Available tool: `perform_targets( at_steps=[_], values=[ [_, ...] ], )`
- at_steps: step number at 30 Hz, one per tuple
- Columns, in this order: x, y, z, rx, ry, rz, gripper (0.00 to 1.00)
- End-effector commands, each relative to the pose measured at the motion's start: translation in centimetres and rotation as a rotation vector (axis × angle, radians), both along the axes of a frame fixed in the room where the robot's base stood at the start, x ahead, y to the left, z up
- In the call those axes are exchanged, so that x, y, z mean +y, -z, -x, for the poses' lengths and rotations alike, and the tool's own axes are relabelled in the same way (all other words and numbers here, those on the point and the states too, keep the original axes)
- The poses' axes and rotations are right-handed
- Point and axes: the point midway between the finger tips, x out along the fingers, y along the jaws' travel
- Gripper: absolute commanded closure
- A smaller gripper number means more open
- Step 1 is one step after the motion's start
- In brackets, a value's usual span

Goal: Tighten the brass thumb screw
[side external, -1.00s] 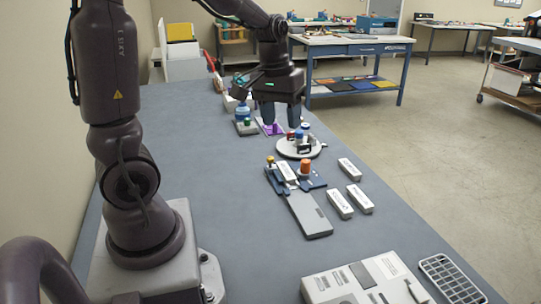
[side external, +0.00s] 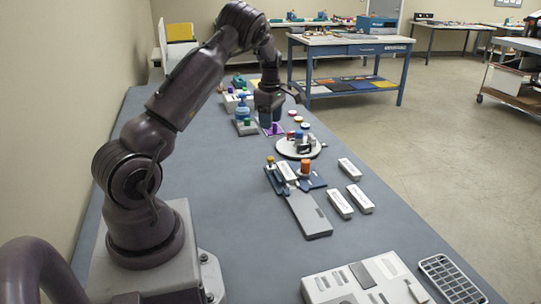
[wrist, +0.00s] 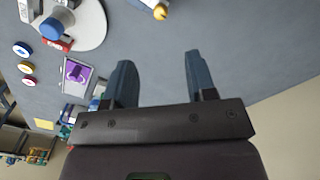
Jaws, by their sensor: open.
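A small brass-coloured knob, seemingly the brass thumb screw (side external: 270,160), stands at the left of a dark blue fixture (side external: 314,181) in the side view. In the wrist view the brass knob (wrist: 160,12) shows at the top edge, beyond my fingertips. My gripper (side external: 270,119) is farther back over the bench, apart from the screw, near the purple card. In the wrist view my gripper (wrist: 159,60) is open, with two blue fingers spread and nothing between them. How far the screw is turned in cannot be told.
An orange knob (side external: 305,166) stands on the fixture's right. A round pale turntable (side external: 291,151) with coloured items is behind it. White labelled blocks (side external: 340,204) lie to the right. The purple card (side external: 273,129) and a blue bottle (side external: 242,110) are near my gripper.

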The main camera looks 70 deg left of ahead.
Motion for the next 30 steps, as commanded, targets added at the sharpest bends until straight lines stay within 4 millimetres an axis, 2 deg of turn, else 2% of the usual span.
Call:
perform_targets(
  at_steps=[5, 12, 18, 24, 30],
  values=[
    [-0.1, 2.9, 0.1, 0.004, -0.001, 0.004, 0.49],
    [-0.1, 8.0, 0.1, 0.005, 0.003, 0.002, 0.49],
    [0.0, 11.0, 0.0, 0.003, 0.004, 0.0, 0.49],
    [-0.1, 12.3, 0.0, 0.001, 0.004, 0.0, 0.49],
    [-0.1, 12.5, 0.0, 0.001, 0.005, -0.001, 0.49]
  ],
)
